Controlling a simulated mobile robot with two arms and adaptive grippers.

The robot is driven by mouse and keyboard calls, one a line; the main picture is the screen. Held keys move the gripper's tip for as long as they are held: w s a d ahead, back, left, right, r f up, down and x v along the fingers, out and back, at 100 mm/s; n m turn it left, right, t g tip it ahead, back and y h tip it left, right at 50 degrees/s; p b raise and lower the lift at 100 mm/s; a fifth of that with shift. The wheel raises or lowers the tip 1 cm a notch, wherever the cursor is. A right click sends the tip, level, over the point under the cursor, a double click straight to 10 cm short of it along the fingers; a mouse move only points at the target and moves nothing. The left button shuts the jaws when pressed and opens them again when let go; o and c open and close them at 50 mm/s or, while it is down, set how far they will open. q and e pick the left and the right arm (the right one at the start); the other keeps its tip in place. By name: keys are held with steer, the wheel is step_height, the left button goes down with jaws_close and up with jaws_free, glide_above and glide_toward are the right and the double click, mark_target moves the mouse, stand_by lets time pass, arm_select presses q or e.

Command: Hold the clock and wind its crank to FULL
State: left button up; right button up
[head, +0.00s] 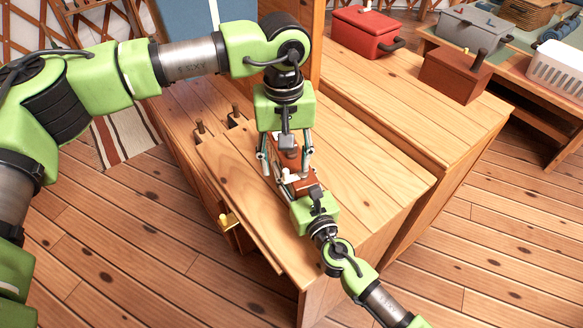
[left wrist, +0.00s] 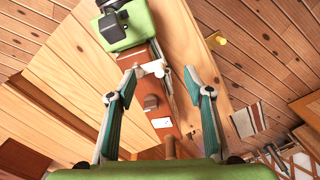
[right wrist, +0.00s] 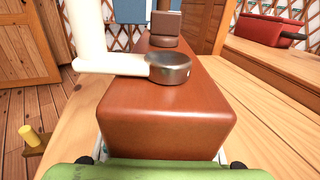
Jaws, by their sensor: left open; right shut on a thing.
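The clock, a long reddish-brown wooden box (head: 288,158), lies on the plank table; it fills the right wrist view (right wrist: 165,118). Its white crank arm (right wrist: 112,64) turns on a round metal hub (right wrist: 168,68), with a white upright handle at its outer end. The left wrist view shows a small white plate (left wrist: 162,123) on the clock, its marking too small to read. My left gripper (left wrist: 160,76) is open above the clock, its fingers apart on either side of the crank area. My right gripper (head: 304,192) is shut on the clock's near end.
The plank table (head: 375,190) is clear to the right of the clock. A red box (head: 366,32) and a brown box (head: 455,75) stand at the back right.

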mark_target(298, 189)
arm_select(q)
steer(key=shift+f, duration=1.35)
steer(key=c, duration=1.2)
steer(key=shift+c, duration=0.2)
steer(key=shift+s+d, duration=0.45)
steer(key=shift+s, duration=0.2)
